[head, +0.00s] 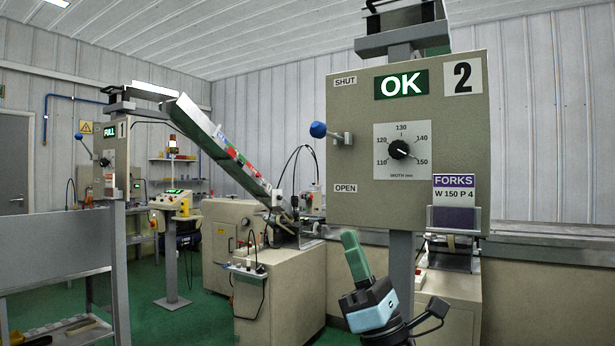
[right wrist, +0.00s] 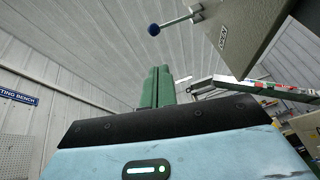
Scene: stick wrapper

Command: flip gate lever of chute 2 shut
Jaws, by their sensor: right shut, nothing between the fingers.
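The chute 2 panel (head: 350,215) is a grey-beige box with a lit OK sign (head: 401,84) and a dial (head: 400,149). Its gate lever (head: 318,130) has a blue ball and sticks out left, slightly up, between the SHUT label (head: 345,82) and the OPEN label (head: 344,188). My right gripper (head: 349,238), with green fingers, is shut and empty, below the panel's lower left and apart from the lever. In the right wrist view the closed fingers (right wrist: 157,86) point up, with the lever ball (right wrist: 154,30) above them. My left gripper is out of view.
Chute 1's panel (head: 111,165) with its FULL sign stands at left. A sloping chute (head: 225,150) with packs runs down to a beige machine (head: 270,265) behind. A grey post (head: 401,270) and a FORKS card holder (head: 455,218) are near my right gripper. Air left of the lever looks clear.

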